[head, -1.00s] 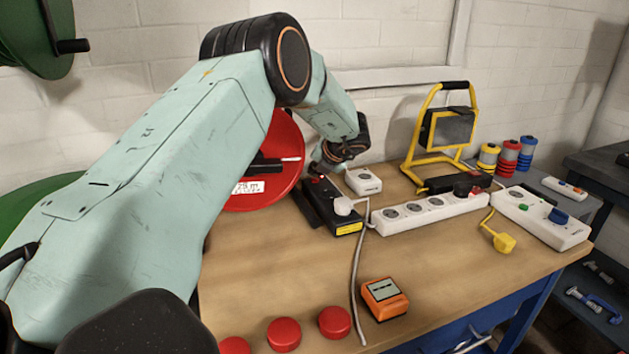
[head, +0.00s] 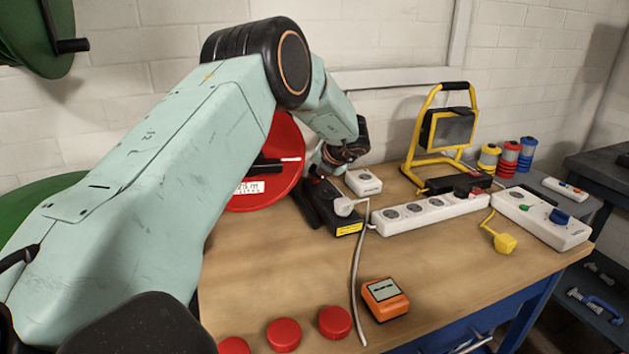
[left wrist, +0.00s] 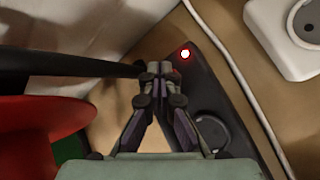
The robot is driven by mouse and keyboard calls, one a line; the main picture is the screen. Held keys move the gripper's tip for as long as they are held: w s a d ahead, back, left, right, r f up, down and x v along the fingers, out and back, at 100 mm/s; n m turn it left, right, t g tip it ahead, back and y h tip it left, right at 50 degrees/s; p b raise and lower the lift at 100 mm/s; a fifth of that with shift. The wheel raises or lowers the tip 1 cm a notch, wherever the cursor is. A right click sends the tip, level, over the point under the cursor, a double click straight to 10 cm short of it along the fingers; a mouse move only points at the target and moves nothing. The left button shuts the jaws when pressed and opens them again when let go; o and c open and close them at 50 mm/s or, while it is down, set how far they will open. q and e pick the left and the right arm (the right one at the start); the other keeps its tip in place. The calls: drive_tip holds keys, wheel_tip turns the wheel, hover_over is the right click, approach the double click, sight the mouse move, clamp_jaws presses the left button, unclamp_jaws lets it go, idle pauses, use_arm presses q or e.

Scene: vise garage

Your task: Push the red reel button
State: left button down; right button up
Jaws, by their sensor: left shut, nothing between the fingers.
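The red reel (head: 285,135) stands at the back left of the bench, partly hidden by my left arm. Its red rim also shows in the left wrist view (left wrist: 25,115). A black box (head: 325,208) lies beside the reel, with a white plug (head: 345,206) in its near end. In the left wrist view a small red button (left wrist: 185,54) glows on the far end of this black box (left wrist: 222,95). My left gripper (left wrist: 160,68) is shut and empty, its tips just left of the button in that view. Contact cannot be told. My right gripper is not in view.
A white socket box (head: 363,182) and a white power strip (head: 430,212) lie right of the black box. A yellow work lamp (head: 440,135) stands behind. An orange device (head: 385,298) and red round knobs (head: 284,334) are at the front.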

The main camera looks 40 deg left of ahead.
sight(316, 181)
use_arm(q)
drive_tip(key=shift+f, duration=0.25)
drive_tip(key=shift+r, duration=0.1)
idle(0.3)
drive_tip(key=shift+r+p, duration=0.6)
drive_tip(key=shift+r, duration=0.2)
drive_tip(key=shift+w+r, duration=0.1)
drive_tip(key=shift+r+p, duration=1.95)
drive_tip(key=shift+r, duration=0.45)
